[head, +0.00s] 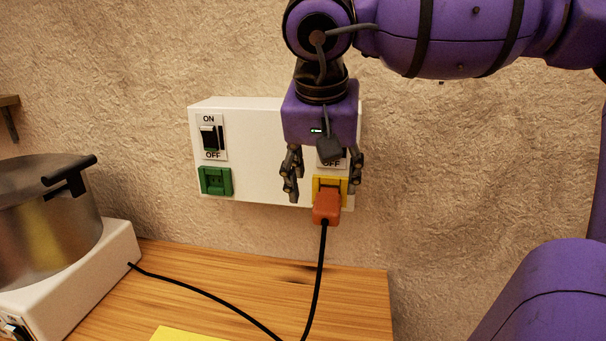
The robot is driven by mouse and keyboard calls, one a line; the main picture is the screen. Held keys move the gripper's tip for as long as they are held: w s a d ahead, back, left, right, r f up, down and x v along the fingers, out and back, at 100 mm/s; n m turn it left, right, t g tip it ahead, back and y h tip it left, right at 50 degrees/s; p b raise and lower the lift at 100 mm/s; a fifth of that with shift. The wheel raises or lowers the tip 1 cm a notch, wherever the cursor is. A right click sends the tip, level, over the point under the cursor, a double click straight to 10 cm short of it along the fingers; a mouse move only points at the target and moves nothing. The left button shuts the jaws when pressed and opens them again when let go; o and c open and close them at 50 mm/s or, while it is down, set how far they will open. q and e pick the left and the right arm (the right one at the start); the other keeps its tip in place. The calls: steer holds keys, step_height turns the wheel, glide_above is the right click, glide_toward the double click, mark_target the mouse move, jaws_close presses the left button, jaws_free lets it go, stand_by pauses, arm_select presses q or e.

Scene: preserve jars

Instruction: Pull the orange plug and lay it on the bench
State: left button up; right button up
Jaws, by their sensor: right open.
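The orange plug (326,206) sits in the yellow socket (343,185) at the lower right of the white wall panel (262,150). A black cord (319,270) hangs from it to the wooden bench (255,280). My right gripper (323,190) points down in front of the panel, its two fingers spread on either side of the yellow socket, just above and around the plug's level. It is open, and I cannot tell whether a finger touches the plug. It hides part of the right-hand switch. My left gripper is not in view.
A green socket (216,181) lies below the ON/OFF switch (211,138) on the panel's left. A metal pot (45,215) stands on a white cooker (85,275) at left. A yellow item (180,334) lies at the bench's front. The bench's right part is mostly clear beside the cord.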

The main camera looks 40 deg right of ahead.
mark_target(326, 207)
steer(key=x, duration=0.7)
steer(key=shift+s+d+f, duration=0.1)
steer(key=shift+d+f, duration=0.15)
steer(key=shift+f, duration=0.05)
steer(key=c, duration=1.4)
steer(key=shift+s+a, duration=0.1)
steer(key=shift+a, duration=0.05)
steer(key=shift+s+a, duration=0.7)
steer(key=shift+a, duration=0.2)
steer(key=shift+s+a, duration=0.1)
steer(key=shift+s+a+b, duration=0.15)
steer(key=shift+s+a, duration=0.45)
steer(key=shift+a, duration=0.15)
steer(key=shift+s+a+b, duration=0.15)
steer(key=shift+s+a, duration=0.45)
steer(key=shift+a, duration=0.15)
